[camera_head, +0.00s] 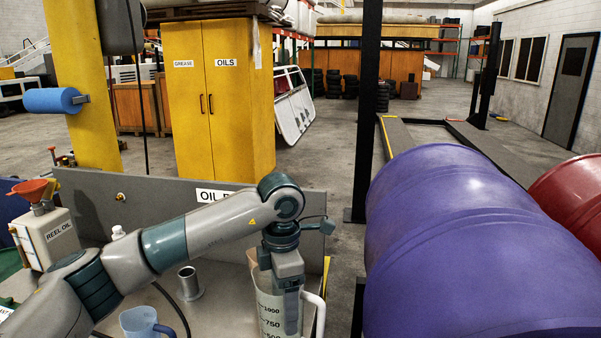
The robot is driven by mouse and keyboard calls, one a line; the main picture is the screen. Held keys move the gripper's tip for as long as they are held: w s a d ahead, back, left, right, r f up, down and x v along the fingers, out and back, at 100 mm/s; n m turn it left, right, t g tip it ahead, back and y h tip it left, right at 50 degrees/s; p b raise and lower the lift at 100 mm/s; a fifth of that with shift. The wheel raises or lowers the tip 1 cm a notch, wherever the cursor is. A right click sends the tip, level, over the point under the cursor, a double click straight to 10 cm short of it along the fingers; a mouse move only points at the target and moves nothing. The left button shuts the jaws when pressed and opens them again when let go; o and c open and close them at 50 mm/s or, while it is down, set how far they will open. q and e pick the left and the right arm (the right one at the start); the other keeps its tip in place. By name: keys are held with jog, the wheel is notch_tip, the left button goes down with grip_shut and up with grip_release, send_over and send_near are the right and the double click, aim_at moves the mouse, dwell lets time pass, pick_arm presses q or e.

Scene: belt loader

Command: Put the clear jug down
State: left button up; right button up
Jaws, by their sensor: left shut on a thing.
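The clear jug (268,308) is a pale, see-through measuring jug with black marks such as 1000 and 750 and a white handle on its right. It is at the bottom centre of the head view, over the grey bench, and its base is cut off by the frame edge. My left gripper (291,312) comes down from above and is shut on the jug at its near side. The gripper covers part of the jug. I cannot tell whether the jug touches the bench. My right gripper is not in view.
A blue jug (138,323), a metal cup (189,282) and a REEL OIL can (47,238) with an orange funnel (32,189) stand on the bench left of the jug. An upright panel (150,205) backs the bench. A large purple drum (455,240) is at right.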

pick_arm(q)
jog(key=s+a+f+m, duration=0.3)
jog(key=s+a+m, duration=0.5)
jog(key=m, duration=0.2)
jog(key=s+a+f+m, duration=0.3)
jog(key=s+a+m, duration=0.5)
jog(key=m, duration=0.3)
jog(key=shift+a+f+m, duration=0.3)
jog(key=shift+a+f, duration=0.1)
jog(key=shift+a, duration=0.1)
jog(key=shift+w, duration=0.1)
dwell(0.6)
